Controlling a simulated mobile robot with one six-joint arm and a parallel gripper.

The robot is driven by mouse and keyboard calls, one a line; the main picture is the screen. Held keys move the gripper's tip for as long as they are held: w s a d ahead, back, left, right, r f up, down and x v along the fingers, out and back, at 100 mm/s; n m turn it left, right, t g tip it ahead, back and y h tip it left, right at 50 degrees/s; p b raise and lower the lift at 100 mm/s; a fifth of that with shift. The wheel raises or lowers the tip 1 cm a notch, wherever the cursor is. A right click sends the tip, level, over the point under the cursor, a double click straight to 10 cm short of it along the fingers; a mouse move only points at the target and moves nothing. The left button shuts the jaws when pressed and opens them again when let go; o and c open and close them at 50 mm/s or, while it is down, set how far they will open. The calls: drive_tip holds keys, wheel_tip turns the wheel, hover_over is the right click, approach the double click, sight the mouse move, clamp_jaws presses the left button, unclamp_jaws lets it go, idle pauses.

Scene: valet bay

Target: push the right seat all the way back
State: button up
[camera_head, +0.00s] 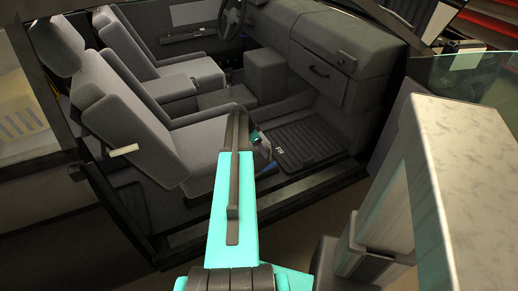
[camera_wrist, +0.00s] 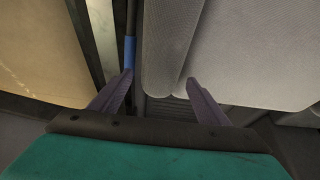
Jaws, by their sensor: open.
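The right seat (camera_head: 125,115) is the nearer grey seat, with its backrest upright and its cushion (camera_head: 195,148) facing the dashboard. A pale handle (camera_head: 123,151) sticks out of its side. My gripper (camera_head: 262,152) is low at the front of this cushion, largely hidden behind my arm. In the wrist view my gripper (camera_wrist: 160,88) is open, fingers apart, with grey rounded padding (camera_wrist: 168,50) beyond them. A thin bar with a blue section (camera_wrist: 129,52) is at the left fingertip. I cannot tell whether they touch.
A ribbed floor mat (camera_head: 308,140) lies ahead of the seat, below the dashboard (camera_head: 345,50) and glovebox. The door sill (camera_head: 270,205) runs along the near side. The other seat (camera_head: 155,50) and the centre console (camera_head: 225,103) are beyond. A tan surface (camera_wrist: 40,50) is left in the wrist view.

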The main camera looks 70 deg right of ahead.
drive_tip(key=v, duration=1.3)
drive_tip(key=shift+w+a+r, duration=0.1)
drive_tip(key=shift+a, duration=0.05)
